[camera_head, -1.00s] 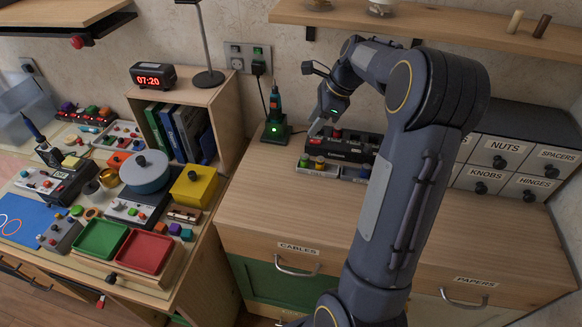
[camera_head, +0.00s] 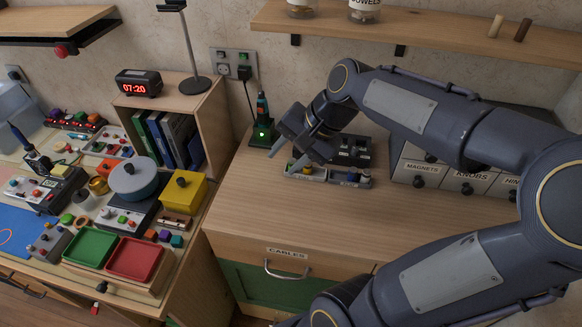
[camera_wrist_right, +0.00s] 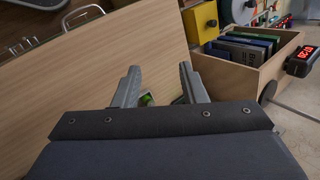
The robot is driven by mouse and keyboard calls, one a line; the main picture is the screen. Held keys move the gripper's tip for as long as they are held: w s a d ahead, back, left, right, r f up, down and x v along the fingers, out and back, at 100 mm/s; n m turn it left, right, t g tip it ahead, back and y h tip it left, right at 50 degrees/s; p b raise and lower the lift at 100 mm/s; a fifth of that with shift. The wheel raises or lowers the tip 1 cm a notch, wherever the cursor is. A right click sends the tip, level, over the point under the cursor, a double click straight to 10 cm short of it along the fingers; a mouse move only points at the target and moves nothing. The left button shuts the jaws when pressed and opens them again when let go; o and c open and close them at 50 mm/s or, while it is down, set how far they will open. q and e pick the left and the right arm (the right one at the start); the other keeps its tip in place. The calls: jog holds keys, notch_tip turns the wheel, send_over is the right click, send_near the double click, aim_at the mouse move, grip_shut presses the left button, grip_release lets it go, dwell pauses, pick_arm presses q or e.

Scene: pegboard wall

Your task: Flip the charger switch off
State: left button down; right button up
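The charger (camera_head: 262,132) stands at the back left of the wooden counter with a glowing green light and a tool upright in it. Its black cable runs up to a plug in the wall socket plate (camera_head: 222,57), which has small switches along its top; their positions are too small to read. My right gripper (camera_head: 283,160) is open and empty, just right of and in front of the charger, fingers pointing down and left. The wrist view shows its two fingers (camera_wrist_right: 160,85) apart, with a small green patch (camera_wrist_right: 147,99) between them. My left gripper is not in view.
A grey tray of small parts (camera_head: 328,176) and a dark box (camera_head: 352,150) lie beside the gripper. Labelled drawers (camera_head: 455,182) stand at right. A wooden cubby (camera_head: 205,105) with books and a clock (camera_head: 138,84) is left. The front of the counter is clear.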

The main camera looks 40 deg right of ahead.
jog(key=shift+s+a+n, duration=0.7)
jog(key=shift+s+n, duration=0.1)
jog(key=shift+s, duration=0.05)
jog(key=shift+s+a+n, duration=0.65)
jog(key=shift+s+n, duration=0.15)
jog(key=shift+s, duration=0.05)
